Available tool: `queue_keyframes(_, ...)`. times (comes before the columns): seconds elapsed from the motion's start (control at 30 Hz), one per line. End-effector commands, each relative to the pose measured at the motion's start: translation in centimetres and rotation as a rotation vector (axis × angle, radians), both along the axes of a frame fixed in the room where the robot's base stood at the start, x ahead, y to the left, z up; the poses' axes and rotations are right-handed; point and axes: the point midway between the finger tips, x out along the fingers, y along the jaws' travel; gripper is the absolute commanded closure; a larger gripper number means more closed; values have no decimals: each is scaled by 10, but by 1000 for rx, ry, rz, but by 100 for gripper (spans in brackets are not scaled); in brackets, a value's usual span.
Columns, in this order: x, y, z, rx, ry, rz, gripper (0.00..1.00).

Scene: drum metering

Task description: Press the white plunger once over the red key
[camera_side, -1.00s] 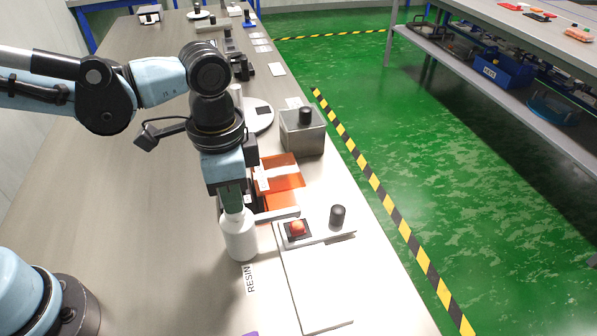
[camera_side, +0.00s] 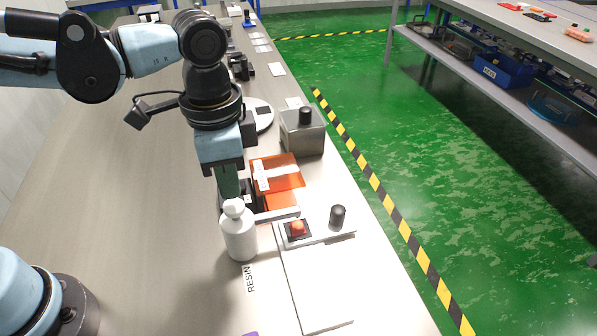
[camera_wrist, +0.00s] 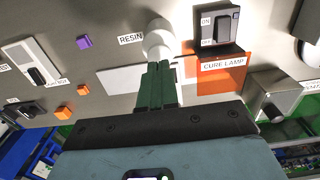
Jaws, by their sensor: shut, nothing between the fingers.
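The white bottle (camera_side: 239,238) stands upright on the bench by a RESIN label, with its white plunger (camera_side: 234,207) on top. In the wrist view the white plunger (camera_wrist: 158,28) is just beyond my fingertips. My gripper (camera_side: 230,194) is shut and empty, its green fingers pointing down close above and behind the plunger; I cannot tell whether they touch it. The fingers also show in the wrist view (camera_wrist: 158,70). A red key (camera_side: 297,228) sits on a black square to the right of the bottle, apart from it. I cannot make it out in the wrist view.
A white plate (camera_side: 318,290) and black knob (camera_side: 337,216) lie beside the key. Behind are orange panels (camera_side: 278,173) and a grey box (camera_side: 302,135) with a black knob. In the wrist view, a CURE LAMP switch (camera_wrist: 218,28) stands near the bottle.

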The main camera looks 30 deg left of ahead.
Motion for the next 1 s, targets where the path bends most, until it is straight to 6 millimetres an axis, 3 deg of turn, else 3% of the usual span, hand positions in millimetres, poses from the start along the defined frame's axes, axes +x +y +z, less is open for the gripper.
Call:
queue_keyframes(0.53, 0, 0, 33, 0, 0, 0, 100)
queue_keyframes(1.0, 0, 0, 36, 0, 0, 0, 100)
